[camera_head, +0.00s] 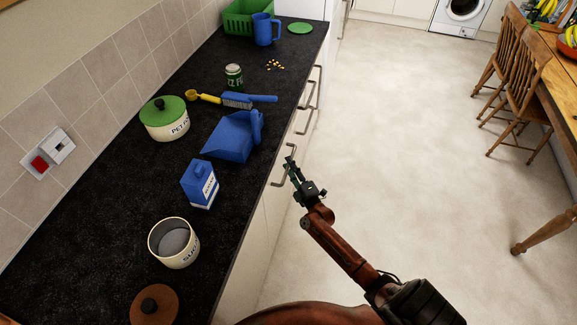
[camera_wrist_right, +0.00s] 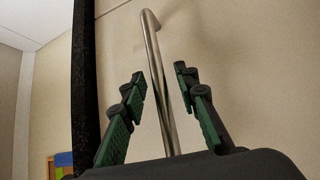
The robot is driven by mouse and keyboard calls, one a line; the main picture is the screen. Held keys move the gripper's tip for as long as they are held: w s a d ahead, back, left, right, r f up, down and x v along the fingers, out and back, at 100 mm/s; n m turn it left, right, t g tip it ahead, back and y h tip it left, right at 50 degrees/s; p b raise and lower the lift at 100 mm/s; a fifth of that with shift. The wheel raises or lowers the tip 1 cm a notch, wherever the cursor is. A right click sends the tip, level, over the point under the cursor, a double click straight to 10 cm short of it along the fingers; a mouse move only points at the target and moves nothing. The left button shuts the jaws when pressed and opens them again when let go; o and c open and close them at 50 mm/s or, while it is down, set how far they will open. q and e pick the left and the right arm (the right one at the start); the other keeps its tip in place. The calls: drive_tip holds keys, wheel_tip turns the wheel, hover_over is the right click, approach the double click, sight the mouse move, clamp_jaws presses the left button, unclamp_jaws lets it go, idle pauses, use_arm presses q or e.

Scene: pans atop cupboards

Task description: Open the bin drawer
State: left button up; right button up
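My right gripper (camera_head: 290,164) is beside a metal bar handle (camera_head: 278,180) on the cupboard front below the dark counter. In the right wrist view, the gripper (camera_wrist_right: 160,90) is open, and the metal handle (camera_wrist_right: 155,70) runs between its two green-padded fingers. Neither finger clearly touches the handle. The cream drawer or cupboard front (camera_wrist_right: 240,50) fills the background and looks closed. I cannot tell from the labels which front is the bin drawer. My left gripper is not in view.
The dark counter (camera_head: 100,200) holds a blue dustpan (camera_head: 232,138), a blue carton (camera_head: 199,185), a cream pot (camera_head: 173,243) and a green-lidded pot (camera_head: 164,118). More handles (camera_head: 306,120) line the front. The floor (camera_head: 400,130) to the right is clear up to wooden chairs (camera_head: 525,95) and a table.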

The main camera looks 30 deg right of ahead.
drive_tip(key=shift+w, duration=0.2)
clamp_jaws()
idle(0.6)
